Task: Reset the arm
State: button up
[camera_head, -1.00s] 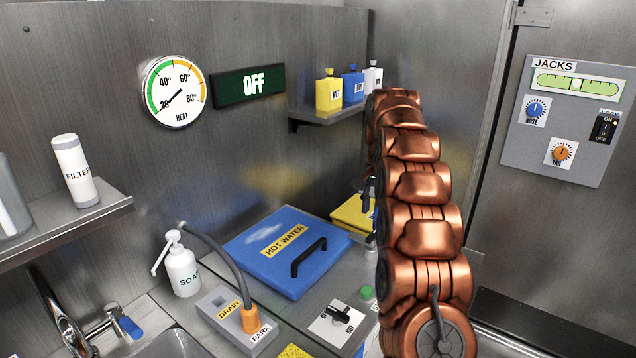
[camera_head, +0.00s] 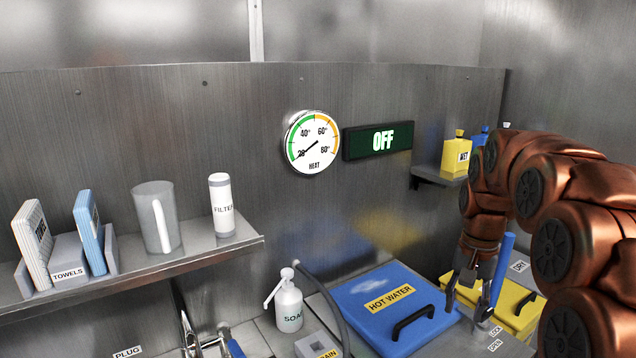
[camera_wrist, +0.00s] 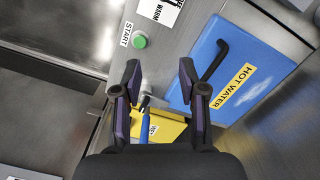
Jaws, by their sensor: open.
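My copper arm comes in from the right of the head view. My gripper (camera_head: 468,298) points down above the counter by the right edge of the blue HOT WATER lid (camera_head: 362,298). In the wrist view my gripper (camera_wrist: 159,75) has its two dark fingers spread apart with nothing held between the tips. A blue upright lever (camera_head: 502,268) stands just right of the fingers in the head view. In the wrist view the blue lever (camera_wrist: 145,124) shows between the finger bases, beyond the gripper, and I cannot tell its distance.
A yellow lid (camera_head: 508,305) lies behind the gripper. A green START button (camera_wrist: 140,41) shows in the wrist view. The soap bottle (camera_head: 289,307), the left shelf (camera_head: 150,272) and the bottle shelf (camera_head: 432,179) border the counter. The air above the blue lid is clear.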

jog(key=s+a+f+n+p, duration=0.1)
jog(key=s+a+n, duration=0.1)
jog(key=s, duration=0.8)
jog(key=s+a+f+n+p, duration=0.1)
jog(key=s+a, duration=0.3)
jog(key=s, duration=0.6)
jog(key=s+a+f+n+g+p, duration=0.1)
jog(key=s+a+n+p, duration=0.1)
jog(key=s, duration=0.8)
jog(key=shift+s+a+f+n, duration=0.4)
jog(key=shift+a+n, duration=0.3)
jog(key=shift+a, duration=0.25)
